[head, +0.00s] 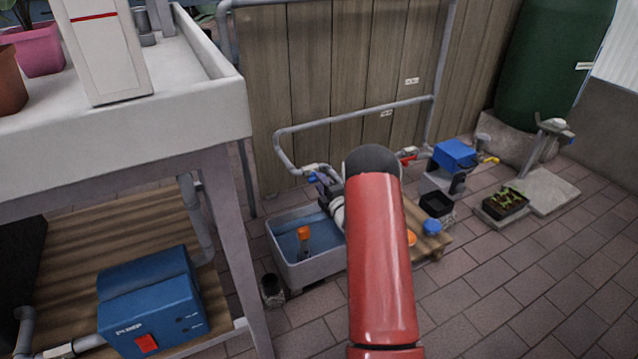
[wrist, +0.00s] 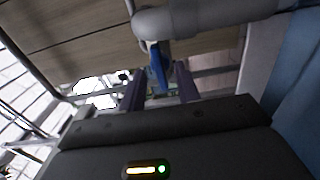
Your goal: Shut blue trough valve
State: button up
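The blue valve handle (head: 320,178) sits on the grey pipe above the grey trough (head: 300,270), which holds blue water and an orange float. In the wrist view the blue handle (wrist: 158,68) hangs below a thick grey pipe, upright and seen nearly edge-on. My gripper (wrist: 160,90) is open, with its two dark fingers apart. The handle shows in the gap between them; I cannot tell whether either finger touches it. In the head view my red arm hides most of the gripper and part of the trough.
A wooden fence (head: 330,75) stands behind the pipe (head: 350,118). A sink bench (head: 180,125) with a blue pump (head: 150,300) under it is on the left. A blue box (head: 455,153), a seedling tray (head: 506,202) and a green tank (head: 550,60) are on the right. The front right paving is clear.

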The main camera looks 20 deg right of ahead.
jog(key=shift+w, duration=0.8)
jog(key=c, duration=0.7)
jog(key=shift+m, duration=8.9)
